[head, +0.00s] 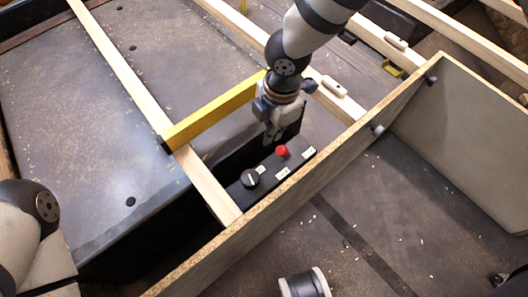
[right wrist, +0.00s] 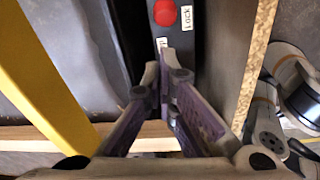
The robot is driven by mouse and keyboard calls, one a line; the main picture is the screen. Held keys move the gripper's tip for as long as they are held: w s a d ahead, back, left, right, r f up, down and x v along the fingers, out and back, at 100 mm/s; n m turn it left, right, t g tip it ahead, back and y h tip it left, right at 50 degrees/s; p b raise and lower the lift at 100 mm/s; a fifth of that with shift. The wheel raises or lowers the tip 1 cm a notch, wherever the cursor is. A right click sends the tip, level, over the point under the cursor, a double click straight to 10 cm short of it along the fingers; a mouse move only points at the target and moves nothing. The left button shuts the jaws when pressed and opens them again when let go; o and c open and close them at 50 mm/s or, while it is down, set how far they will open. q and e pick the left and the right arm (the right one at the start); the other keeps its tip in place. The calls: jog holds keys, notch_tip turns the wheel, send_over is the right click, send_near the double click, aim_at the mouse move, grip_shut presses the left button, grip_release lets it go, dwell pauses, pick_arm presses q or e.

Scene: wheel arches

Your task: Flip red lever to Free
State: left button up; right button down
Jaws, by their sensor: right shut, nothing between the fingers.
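A round red knob (head: 282,151), the only red control I see, sits on a black control box (head: 268,163) behind the upright board. It also shows at the top of the right wrist view (right wrist: 165,12), beside a white label reading "Lock" (right wrist: 187,18). My right gripper (head: 270,138) is shut and empty, just beyond the knob in the head view. In the right wrist view its fingertips (right wrist: 163,62) meet in front of the box, apart from the knob. My left gripper is out of view.
A tall chipboard panel (head: 330,140) runs close along the box. A yellow bar (head: 215,112) and wooden battens (head: 125,75) lie on the other side.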

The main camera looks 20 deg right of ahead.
aim_at(284, 153)
jog(key=f+b, duration=0.1)
jog(key=f, duration=0.2)
jog(key=f+b, duration=0.1)
jog(key=f, duration=0.2)
jog(key=f+b, duration=0.1)
jog(key=f, duration=0.3)
jog(key=shift+w+a, duration=0.1)
jog(key=shift+a, duration=0.3)
